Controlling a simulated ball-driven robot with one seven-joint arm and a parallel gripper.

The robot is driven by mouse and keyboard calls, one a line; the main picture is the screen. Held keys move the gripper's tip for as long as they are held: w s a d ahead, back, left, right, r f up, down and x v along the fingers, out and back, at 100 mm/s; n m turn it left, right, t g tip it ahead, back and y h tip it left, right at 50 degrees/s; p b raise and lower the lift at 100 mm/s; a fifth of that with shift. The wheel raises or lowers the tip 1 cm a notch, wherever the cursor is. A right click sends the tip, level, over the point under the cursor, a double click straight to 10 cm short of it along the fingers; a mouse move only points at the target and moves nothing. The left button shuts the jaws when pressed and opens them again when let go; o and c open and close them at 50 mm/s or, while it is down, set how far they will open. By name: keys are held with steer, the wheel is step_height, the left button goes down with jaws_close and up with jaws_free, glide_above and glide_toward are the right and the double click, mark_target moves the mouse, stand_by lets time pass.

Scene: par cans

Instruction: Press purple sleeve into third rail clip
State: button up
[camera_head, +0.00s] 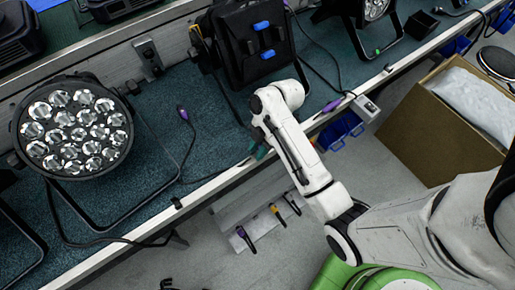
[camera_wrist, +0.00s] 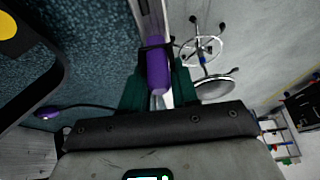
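In the wrist view, the purple sleeve (camera_wrist: 158,72) lies between my gripper's two dark green fingers, which close against its sides. A black clip-like band (camera_wrist: 155,46) crosses at the sleeve's far end; I cannot tell whether the sleeve is seated in it. My gripper (camera_head: 260,152) is at the bench's front rail (camera_head: 225,178) in the head view, where the sleeve is hidden. Black clips show on the rail to the left (camera_head: 177,203) and far right (camera_head: 388,67). Another purple sleeve (camera_head: 333,105) lies along the rail to the right.
A purple connector (camera_head: 183,113) on a cable lies on the teal mat. Blue bins (camera_head: 340,130) hang below the rail. A cardboard box (camera_head: 430,140) stands right on the floor.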

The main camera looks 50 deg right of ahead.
steer(key=p+v, duration=0.3)
steer(key=v, duration=0.6)
steer(key=shift+s+p, duration=0.1)
steer(key=shift+p, duration=0.2)
steer(key=shift+p+v, duration=0.75)
steer(key=shift+p, duration=0.05)
steer(key=s+a+f+m+h+b, duration=0.1)
steer(key=s+a+m+h, duration=0.3)
steer(key=s+m, duration=0.9)
steer(key=a+m, duration=0.2)
steer(key=a, duration=0.1)
steer(key=shift+a+f+h+b, duration=0.3)
steer(key=shift+a+f+b, duration=0.05)
steer(key=shift+b, duration=0.05)
